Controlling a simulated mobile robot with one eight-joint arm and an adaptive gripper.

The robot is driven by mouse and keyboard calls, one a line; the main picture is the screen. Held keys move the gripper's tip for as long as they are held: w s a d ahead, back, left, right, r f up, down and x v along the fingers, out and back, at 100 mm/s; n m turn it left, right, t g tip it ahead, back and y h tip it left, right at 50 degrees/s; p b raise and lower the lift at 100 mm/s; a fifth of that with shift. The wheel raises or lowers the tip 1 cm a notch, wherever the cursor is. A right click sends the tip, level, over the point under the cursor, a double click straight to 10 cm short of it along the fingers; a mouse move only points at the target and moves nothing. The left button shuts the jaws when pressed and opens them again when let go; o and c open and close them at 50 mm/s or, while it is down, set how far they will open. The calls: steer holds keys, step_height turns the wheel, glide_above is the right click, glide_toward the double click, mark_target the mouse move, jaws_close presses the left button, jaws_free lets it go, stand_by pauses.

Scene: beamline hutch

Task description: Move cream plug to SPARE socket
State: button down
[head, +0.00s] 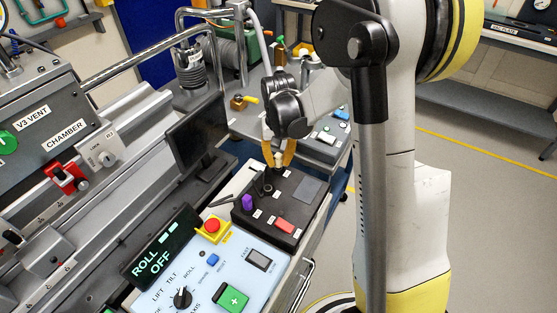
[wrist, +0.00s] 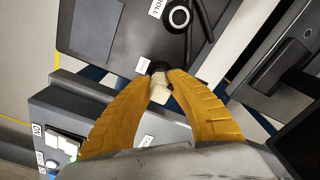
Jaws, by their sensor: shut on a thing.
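My gripper (head: 279,160) is over the far part of a black socket box (head: 309,213) on the bench. In the wrist view, the yellow fingers of my gripper (wrist: 163,80) are closed on the cream plug (wrist: 160,94). A dark part at the plug's far end is right at the box, and I cannot tell whether it is in a socket or just above it. In the head view the cream plug is not clearly visible between the fingers. The small white labels on the box are too small to read, so I cannot tell which socket is SPARE.
A purple plug (head: 248,203) and a red block (head: 284,226) are on the same box. A white-ringed round part (wrist: 180,17) with a black cable lies near the fingers. A control panel with a red emergency button (head: 212,225) is in front. A dark monitor (head: 193,134) stands left.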

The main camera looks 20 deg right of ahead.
steer(key=shift+f+b, duration=0.5)
steer(key=shift+f, duration=0.05)
stand_by(0.4)
steer(key=c, duration=1.3)
jaws_free()
steer(key=shift+o, duration=0.2)
steer(key=shift+r, duration=0.15)
step_height(320, 180, up, 12)
steer(key=shift+s+f, duration=0.15)
steer(key=shift+s+a+r, duration=0.1)
steer(key=shift+s+r, duration=0.05)
steer(key=shift+r, duration=0.05)
steer(key=s+a+r+n+t, duration=0.1)
steer(key=s+a+r+t, duration=0.1)
steer(key=s, duration=0.7)
steer(key=s+a+r+n+t, duration=0.2)
steer(key=s+a+r+t, duration=0.1)
steer(key=s, duration=0.6)
steer(key=shift+a+t, duration=0.35)
steer(key=shift+t, duration=0.55)
